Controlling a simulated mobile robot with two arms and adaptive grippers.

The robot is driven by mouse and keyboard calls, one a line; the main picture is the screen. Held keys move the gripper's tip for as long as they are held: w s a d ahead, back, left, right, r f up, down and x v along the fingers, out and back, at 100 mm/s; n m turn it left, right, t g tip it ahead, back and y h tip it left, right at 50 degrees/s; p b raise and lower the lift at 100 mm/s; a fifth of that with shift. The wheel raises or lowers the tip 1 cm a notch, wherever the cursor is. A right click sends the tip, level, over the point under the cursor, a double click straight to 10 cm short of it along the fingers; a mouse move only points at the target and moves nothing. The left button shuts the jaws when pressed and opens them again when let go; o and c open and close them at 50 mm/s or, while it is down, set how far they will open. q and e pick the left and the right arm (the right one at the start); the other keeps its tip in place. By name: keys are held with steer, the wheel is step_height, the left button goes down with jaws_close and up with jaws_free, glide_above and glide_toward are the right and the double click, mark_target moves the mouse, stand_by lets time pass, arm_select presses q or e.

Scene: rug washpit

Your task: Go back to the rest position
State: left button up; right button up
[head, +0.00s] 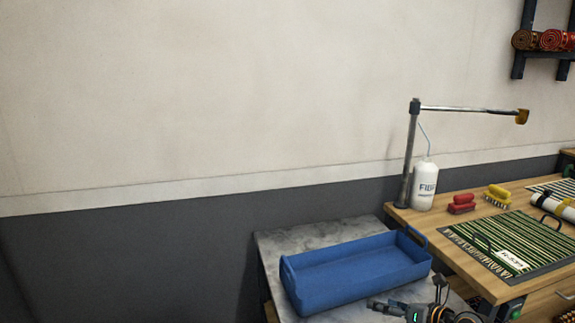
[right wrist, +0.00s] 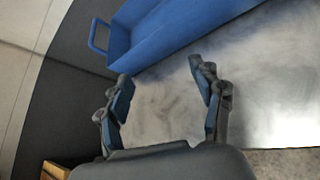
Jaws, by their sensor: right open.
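My right gripper (head: 385,306) shows at the bottom of the head view, just in front of a blue tray. In the right wrist view the two fingers of this gripper (right wrist: 164,85) are spread apart with nothing between them. The blue tray (head: 355,281) stands on a grey marbled table (head: 290,242) and looks empty. In the right wrist view the tray (right wrist: 190,35) lies beyond the fingertips, with the bare table top (right wrist: 165,98) behind the fingers. My left gripper is not in view.
A wooden bench (head: 455,195) stands at the right. It holds a white bottle (head: 425,188), a red brush (head: 461,204), a yellow brush (head: 497,195) and a green striped rug (head: 475,235). A metal post (head: 409,155) with a horizontal arm rises there. Rolled rugs (head: 551,40) sit on a wall rack.

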steer(key=s+a+r+m+t+y, duration=0.2)
steer(key=a+r+m+t, duration=0.15)
steer(key=a+r, duration=0.2)
steer(key=s+d+r+m+t+h, duration=0.3)
steer(key=s+m+t+h, duration=0.3)
steer(key=m, duration=0.9)
steer(key=s+d+f+m+g+h, duration=0.2)
steer(key=s+f+m+g+h, duration=0.25)
steer(key=s+f+m, duration=0.2)
steer(key=s+d+f+m+g+h, duration=0.3)
steer(key=s+f+m+g, duration=0.2)
steer(key=s+f+m, duration=0.15)
steer(key=s+a+f+m+g+y, duration=0.2)
steer(key=s+a+f+g, duration=0.15)
steer(key=s, duration=0.55)
steer(key=s+a+f+m+g+y, duration=0.2)
steer(key=s+a+g, duration=0.15)
steer(key=s, duration=0.55)
step_height(320, 180, down, 27)
steer(key=s+g, duration=0.1)
steer(key=s+d+f+g, duration=0.1)
steer(key=s+d+f, duration=0.2)
steer(key=s+f, duration=1.2)
steer(key=shift+s+d+g, duration=0.15)
steer(key=shift+s+g, duration=0.15)
steer(key=shift+s, duration=0.6)
steer(key=shift+n, duration=0.25)
